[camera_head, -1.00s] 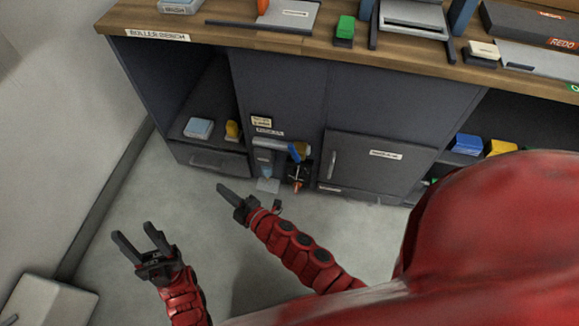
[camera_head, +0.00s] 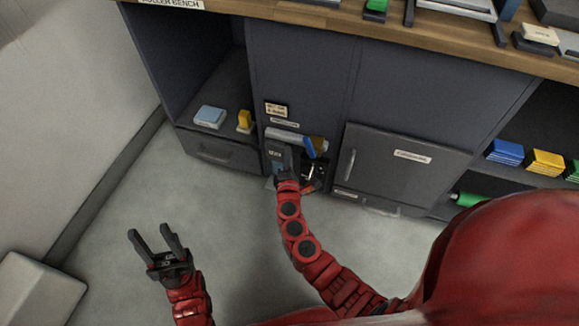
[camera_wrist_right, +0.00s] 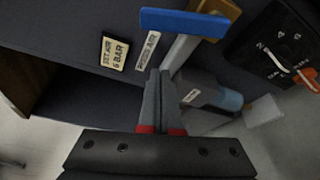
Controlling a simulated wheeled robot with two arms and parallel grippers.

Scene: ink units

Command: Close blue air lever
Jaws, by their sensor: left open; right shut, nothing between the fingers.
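The blue air lever (camera_head: 310,147) is on the air unit low on the bench front. In the right wrist view the lever (camera_wrist_right: 188,22) is a flat blue bar crossing the top, in front of a grey pipe. My right gripper (camera_wrist_right: 160,74) is shut and empty, its fingertips pointing toward the lever and appearing just below it, apart from it. In the head view my right gripper (camera_head: 281,158) is in front of the air unit and partly hides it. My left gripper (camera_head: 150,232) is open and empty over the floor at lower left.
A filter bowl (camera_wrist_right: 222,97) is beside my right fingers. The labels "SET AIR 6 BAR" (camera_wrist_right: 113,52) and "AIR" (camera_wrist_right: 147,50) are on the panel. A cabinet door (camera_head: 395,175) is to the right.

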